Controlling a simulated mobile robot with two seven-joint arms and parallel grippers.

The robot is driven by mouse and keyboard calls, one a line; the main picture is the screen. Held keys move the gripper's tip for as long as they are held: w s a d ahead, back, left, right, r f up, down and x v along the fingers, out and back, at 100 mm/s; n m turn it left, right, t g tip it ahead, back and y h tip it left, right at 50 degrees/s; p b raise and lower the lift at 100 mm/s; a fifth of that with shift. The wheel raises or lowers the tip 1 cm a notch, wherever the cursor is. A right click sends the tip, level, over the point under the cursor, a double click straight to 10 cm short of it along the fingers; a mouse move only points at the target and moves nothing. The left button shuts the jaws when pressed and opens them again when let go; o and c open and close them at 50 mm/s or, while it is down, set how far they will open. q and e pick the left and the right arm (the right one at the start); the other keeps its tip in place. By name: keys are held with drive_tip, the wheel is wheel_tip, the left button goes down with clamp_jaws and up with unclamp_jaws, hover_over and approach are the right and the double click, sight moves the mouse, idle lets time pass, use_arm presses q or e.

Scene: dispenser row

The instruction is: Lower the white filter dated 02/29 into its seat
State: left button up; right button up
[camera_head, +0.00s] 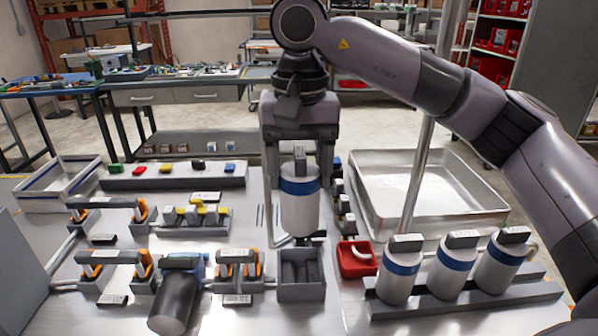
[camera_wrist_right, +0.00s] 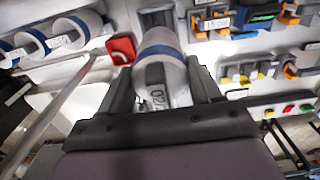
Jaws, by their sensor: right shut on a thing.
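My right gripper (camera_head: 299,180) is shut on a white cylindrical filter (camera_head: 300,212) with a blue band and a grey top grip. It holds the filter upright. The filter also shows between the fingers in the right wrist view (camera_wrist_right: 162,65); its tag there is only partly readable, starting with "02". A grey open-topped box seat (camera_head: 300,290) stands just below and in front of the filter in the head view. The filter's lower end appears above the box, apart from it. The box shows beyond the filter in the wrist view (camera_wrist_right: 155,17). My left gripper is not in view.
Three similar filters (camera_head: 452,268) stand on a grey rack at the right. A red container (camera_head: 356,259) sits close right of the seat. Orange-clipped holders (camera_head: 239,262) and a dark cylinder (camera_head: 174,302) are at left. A large metal tray (camera_head: 480,210) lies behind right.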

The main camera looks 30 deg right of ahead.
sight(300, 228)
drive_tip(key=shift+s+f+b, duration=0.1)
drive_tip(key=shift+f+b, duration=0.25)
drive_tip(key=shift+f, duration=0.15)
wheel_tip(300, 228, down, 4)
drive_tip(key=b, duration=0.3)
drive_tip(key=shift+r, duration=0.2)
drive_tip(key=shift+f+b, duration=0.45)
drive_tip(key=shift+f, duration=0.35)
drive_tip(key=shift+f+b, duration=1.8)
drive_tip(key=shift+f, duration=0.55)
drive_tip(key=o, duration=1.3)
